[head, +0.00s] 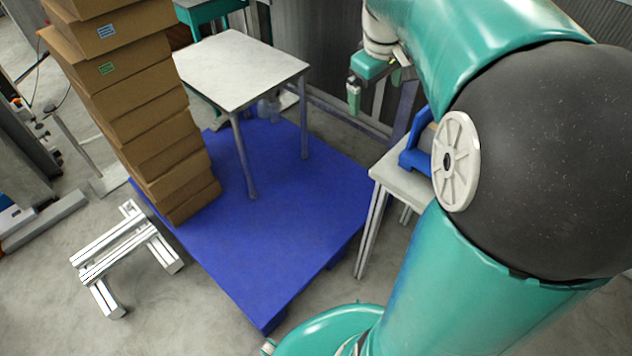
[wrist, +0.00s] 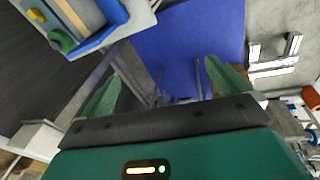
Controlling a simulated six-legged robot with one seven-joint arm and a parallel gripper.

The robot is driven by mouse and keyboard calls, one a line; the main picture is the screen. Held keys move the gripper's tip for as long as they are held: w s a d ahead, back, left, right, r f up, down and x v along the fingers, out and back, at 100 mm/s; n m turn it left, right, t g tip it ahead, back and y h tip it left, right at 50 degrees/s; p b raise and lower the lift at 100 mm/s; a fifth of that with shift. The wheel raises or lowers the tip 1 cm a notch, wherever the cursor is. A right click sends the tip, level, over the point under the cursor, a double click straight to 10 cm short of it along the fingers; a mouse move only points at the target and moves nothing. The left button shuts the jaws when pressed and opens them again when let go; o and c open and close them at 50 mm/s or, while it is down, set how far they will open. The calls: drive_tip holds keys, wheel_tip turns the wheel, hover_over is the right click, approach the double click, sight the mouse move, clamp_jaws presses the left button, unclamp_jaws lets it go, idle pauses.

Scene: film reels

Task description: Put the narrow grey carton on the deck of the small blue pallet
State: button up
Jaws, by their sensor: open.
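The blue pallet (head: 290,235) lies on the floor in the middle of the head view, and its deck also shows in the wrist view (wrist: 203,40). I cannot make out a narrow grey carton in either view. My gripper (wrist: 166,85) is open in the wrist view, with nothing seen between its two green fingers.
A tall stack of brown cartons (head: 150,125) stands on the pallet's left part. A white-topped table (head: 240,68) stands over its back. A metal frame (head: 125,255) lies left. A blue holder (head: 415,157) sits on a bench at right. The pallet's front deck is clear.

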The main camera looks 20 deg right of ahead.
drive_tip(key=s+a+f+m+t+y, duration=0.1)
drive_tip(key=s+a, duration=0.7)
drive_tip(key=a, duration=0.2)
drive_tip(key=s+a+f+m+t, duration=0.1)
drive_tip(key=s+a+t, duration=0.1)
drive_tip(key=s+a, duration=0.5)
drive_tip(key=a, duration=0.3)
drive_tip(key=shift+s+a+f+m+t+y, duration=0.3)
drive_tip(key=shift+s+a+m+y, duration=0.05)
drive_tip(key=shift+m+y, duration=0.05)
